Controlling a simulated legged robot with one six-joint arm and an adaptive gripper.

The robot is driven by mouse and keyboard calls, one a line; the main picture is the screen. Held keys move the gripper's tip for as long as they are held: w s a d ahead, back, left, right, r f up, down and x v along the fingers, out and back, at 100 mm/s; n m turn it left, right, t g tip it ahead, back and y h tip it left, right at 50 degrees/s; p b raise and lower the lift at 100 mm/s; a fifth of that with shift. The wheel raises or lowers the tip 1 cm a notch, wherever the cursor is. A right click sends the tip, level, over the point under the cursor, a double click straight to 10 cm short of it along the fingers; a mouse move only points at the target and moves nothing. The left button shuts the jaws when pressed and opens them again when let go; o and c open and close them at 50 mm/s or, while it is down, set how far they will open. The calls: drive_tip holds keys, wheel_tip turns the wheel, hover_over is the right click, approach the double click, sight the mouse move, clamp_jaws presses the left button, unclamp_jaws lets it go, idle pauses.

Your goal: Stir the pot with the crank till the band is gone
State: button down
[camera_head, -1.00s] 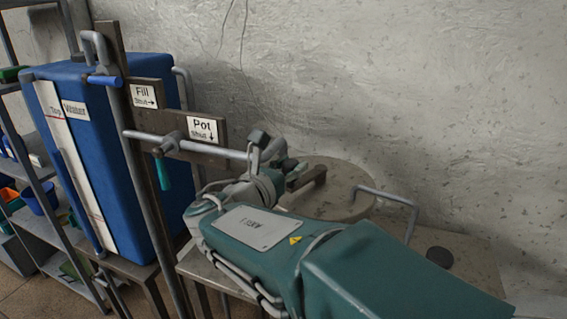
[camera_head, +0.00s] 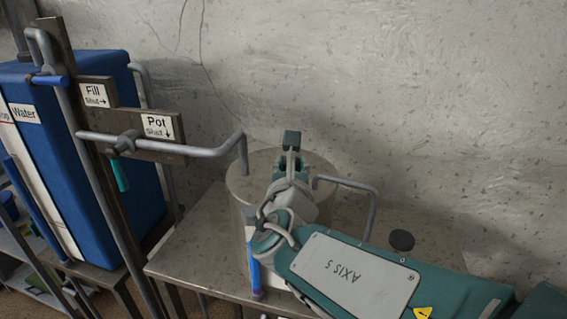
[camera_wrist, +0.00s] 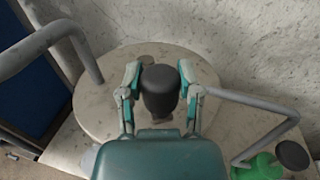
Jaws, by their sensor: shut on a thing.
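The pot (camera_head: 245,185) is a round, stone-coloured vessel on the table, with a flat round top. The same top (camera_wrist: 95,105) fills the middle of the wrist view. The crank's dark upright knob (camera_wrist: 160,92) stands over that top, between the two fingers of my gripper (camera_wrist: 160,73). My gripper is shut on this knob. In the head view my gripper (camera_head: 290,172) is over the pot and hides the crank and part of the top. A blue-ended tube (camera_head: 253,262) runs down the pot's front. I cannot make out any band.
A grey pipe (camera_head: 200,150) from the post ends above the pot's left side, by the Pot sign (camera_head: 157,126). A bent pipe (camera_head: 350,185) stands at its right. A dark round knob (camera_head: 402,240) is on the table further right. A blue water tank (camera_head: 130,170) stands left.

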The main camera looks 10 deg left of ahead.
drive_tip(key=shift+w+d, duration=0.15)
drive_tip(key=shift+d, duration=0.35)
drive_tip(key=shift+a, duration=0.1)
drive_tip(key=shift+c, duration=1.4)
unclamp_jaws()
drive_tip(key=shift+a, duration=0.1)
drive_tip(key=s, duration=1.2)
drive_tip(key=shift+d, duration=0.4)
drive_tip(key=shift+f, duration=0.1)
